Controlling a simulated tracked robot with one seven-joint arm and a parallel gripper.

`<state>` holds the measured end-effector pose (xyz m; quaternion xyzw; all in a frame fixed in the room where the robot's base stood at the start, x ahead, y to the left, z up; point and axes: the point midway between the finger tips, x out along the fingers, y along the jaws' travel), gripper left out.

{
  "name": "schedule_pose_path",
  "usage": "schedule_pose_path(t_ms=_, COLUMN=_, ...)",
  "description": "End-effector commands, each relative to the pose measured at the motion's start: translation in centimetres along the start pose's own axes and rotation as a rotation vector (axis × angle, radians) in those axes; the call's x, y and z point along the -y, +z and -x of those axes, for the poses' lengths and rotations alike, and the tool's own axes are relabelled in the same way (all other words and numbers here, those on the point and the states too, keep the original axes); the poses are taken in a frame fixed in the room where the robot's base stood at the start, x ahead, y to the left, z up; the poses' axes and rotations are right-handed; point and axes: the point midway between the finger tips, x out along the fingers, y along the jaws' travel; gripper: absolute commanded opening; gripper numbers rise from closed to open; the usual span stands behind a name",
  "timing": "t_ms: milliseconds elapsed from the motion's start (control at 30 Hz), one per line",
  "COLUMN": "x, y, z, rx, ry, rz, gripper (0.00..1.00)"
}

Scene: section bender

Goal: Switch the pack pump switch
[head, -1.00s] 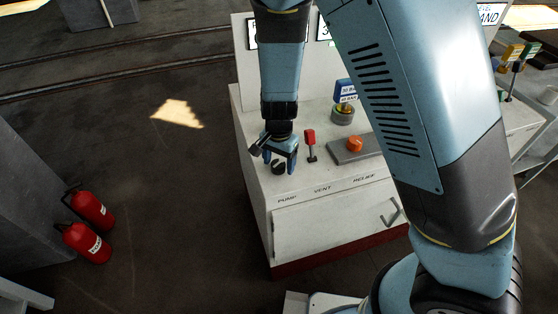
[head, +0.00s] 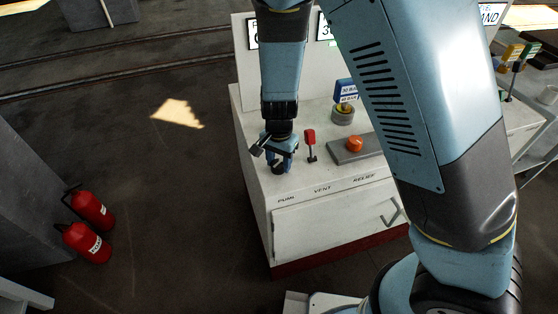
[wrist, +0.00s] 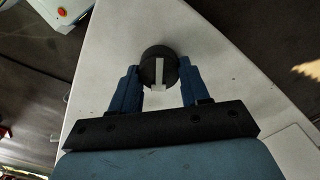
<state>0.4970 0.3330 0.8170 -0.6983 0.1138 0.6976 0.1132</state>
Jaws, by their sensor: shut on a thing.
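The pump switch is a round black knob with a pale bar across its face; it shows in the wrist view (wrist: 158,68) and, partly hidden by my fingers, above the PUMP label in the head view (head: 278,169). My gripper (head: 281,164) points down over the top of the white cabinet (head: 330,203). In the wrist view its two blue fingers (wrist: 158,82) stand on either side of the knob, shut on it. The pale bar runs nearly straight up and down in that view.
A red-topped vent lever (head: 310,142) stands just right of my gripper. An orange relief knob (head: 355,144) sits on a grey plate further right. A blue-tagged gauge (head: 344,104) is behind. Two red extinguishers (head: 86,228) stand on the floor at left.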

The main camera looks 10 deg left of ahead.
Motion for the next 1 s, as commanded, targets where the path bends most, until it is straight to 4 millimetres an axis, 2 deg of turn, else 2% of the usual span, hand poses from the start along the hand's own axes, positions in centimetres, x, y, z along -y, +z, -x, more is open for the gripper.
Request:
schedule_pose_path(t_ms=267, x=0.08, y=-0.05, z=0.00, rx=0.002, ry=-0.002, rz=0.137, gripper=0.15)
schedule_pose_path(t_ms=1000, x=0.34, y=0.14, z=-0.03, rx=0.002, ry=-0.002, rz=0.799, gripper=0.15)
